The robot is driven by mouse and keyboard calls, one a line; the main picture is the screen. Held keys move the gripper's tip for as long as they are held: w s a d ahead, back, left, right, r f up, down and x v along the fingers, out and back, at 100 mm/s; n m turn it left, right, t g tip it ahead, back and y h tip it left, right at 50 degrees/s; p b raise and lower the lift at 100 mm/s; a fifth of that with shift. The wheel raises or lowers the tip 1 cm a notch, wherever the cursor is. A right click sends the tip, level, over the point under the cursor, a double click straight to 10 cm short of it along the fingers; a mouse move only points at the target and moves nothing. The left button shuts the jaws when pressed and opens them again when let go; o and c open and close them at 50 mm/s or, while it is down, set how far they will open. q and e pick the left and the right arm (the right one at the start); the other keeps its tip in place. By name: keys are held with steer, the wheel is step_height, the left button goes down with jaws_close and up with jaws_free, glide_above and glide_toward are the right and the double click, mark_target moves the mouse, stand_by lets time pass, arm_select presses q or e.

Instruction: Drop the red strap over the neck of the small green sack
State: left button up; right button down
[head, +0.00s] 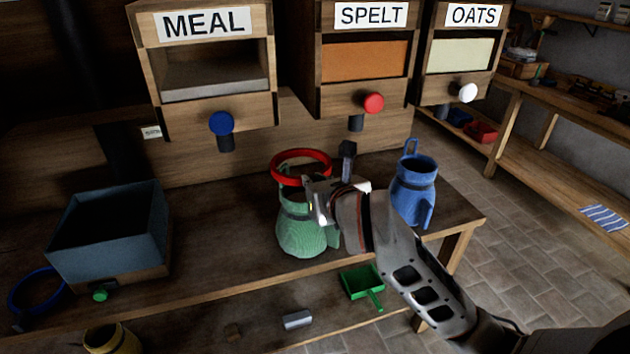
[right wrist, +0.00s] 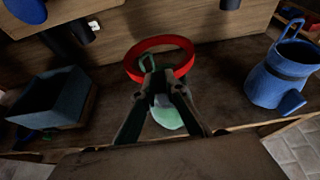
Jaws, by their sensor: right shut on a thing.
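The red strap (head: 287,181) is a stiff ring, held roughly level by my right gripper (head: 322,196) at its near right side. The gripper is shut on it. The small green sack (head: 302,240) stands upright on the bench, just below the strap. The strap looks above the sack's neck; I cannot tell whether it surrounds the sack's top loop. In the right wrist view the strap (right wrist: 161,41) lies beyond the fingertips, a thin green loop shows inside it, and the sack (right wrist: 168,120) is partly hidden by the fingers. My left gripper is not in view.
A blue sack (head: 413,185) stands to the right on the bench (head: 210,235). A blue-grey bin (head: 105,262) is at left, with a blue ring (head: 22,312) beside it. A green scoop (head: 362,283) and a yellow pot (head: 108,338) are lower down. Labelled hoppers (head: 365,20) overhang behind.

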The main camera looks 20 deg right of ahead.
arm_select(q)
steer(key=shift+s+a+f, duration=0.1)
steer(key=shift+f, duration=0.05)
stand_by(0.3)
arm_select(e)
steer(key=shift+f+b, duration=0.3)
steer(key=shift+f, duration=0.05)
steer(key=shift+f+b, duration=0.35)
steer(key=shift+f, duration=0.3)
steer(key=shift+f+b, duration=0.55)
steer(key=shift+b, duration=0.1)
arm_select(q)
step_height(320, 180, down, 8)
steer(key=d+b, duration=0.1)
steer(key=b, duration=0.6)
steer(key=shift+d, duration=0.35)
arm_select(e)
step_height(320, 180, down, 9)
steer(key=shift+f, duration=0.2)
stand_by(0.4)
